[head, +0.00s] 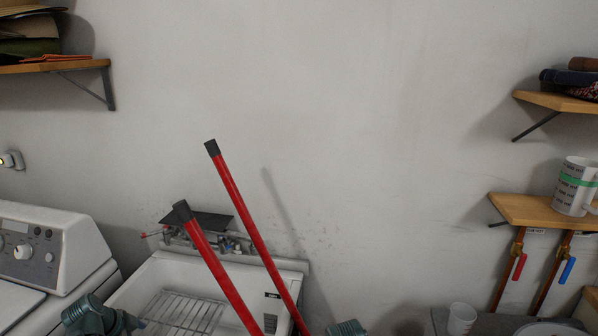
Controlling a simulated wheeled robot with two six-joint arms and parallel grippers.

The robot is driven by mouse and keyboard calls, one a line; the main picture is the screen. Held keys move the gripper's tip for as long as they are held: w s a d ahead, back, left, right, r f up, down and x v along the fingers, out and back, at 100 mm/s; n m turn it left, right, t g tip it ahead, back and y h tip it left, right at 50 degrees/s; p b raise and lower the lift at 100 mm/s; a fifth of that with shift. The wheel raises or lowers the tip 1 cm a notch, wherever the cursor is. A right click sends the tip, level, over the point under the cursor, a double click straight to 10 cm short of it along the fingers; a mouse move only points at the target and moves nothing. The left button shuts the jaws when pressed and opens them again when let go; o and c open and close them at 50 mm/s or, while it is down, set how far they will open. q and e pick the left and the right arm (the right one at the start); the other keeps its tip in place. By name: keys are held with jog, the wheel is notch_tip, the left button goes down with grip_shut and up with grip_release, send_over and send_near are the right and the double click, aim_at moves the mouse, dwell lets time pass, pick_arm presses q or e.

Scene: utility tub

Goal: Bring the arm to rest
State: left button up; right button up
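Neither of my grippers shows in the head view. Teal jointed parts, which look like links of my arms, show at the bottom edge, at the lower left and just right of the red handles. Whether the grippers hold anything is hidden below the frame. Two long red handles with black ends (240,205) rise from the bottom edge, leaning up to the left in front of the white utility tub (150,278). Their lower ends are out of view.
A wire rack (180,312) lies in the tub, below a faucet (232,243). A white washing machine (50,250) stands left. At right are a shelf (520,210) with a mug (574,187), pipes with red and blue valve handles, and a cup (461,318). Higher shelves flank the bare wall.

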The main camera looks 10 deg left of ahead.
pick_arm(q)
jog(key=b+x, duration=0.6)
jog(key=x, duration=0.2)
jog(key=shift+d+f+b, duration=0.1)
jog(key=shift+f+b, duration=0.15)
jog(key=shift+b, duration=0.15)
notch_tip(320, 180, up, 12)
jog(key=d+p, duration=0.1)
jog(key=p, duration=1.1)
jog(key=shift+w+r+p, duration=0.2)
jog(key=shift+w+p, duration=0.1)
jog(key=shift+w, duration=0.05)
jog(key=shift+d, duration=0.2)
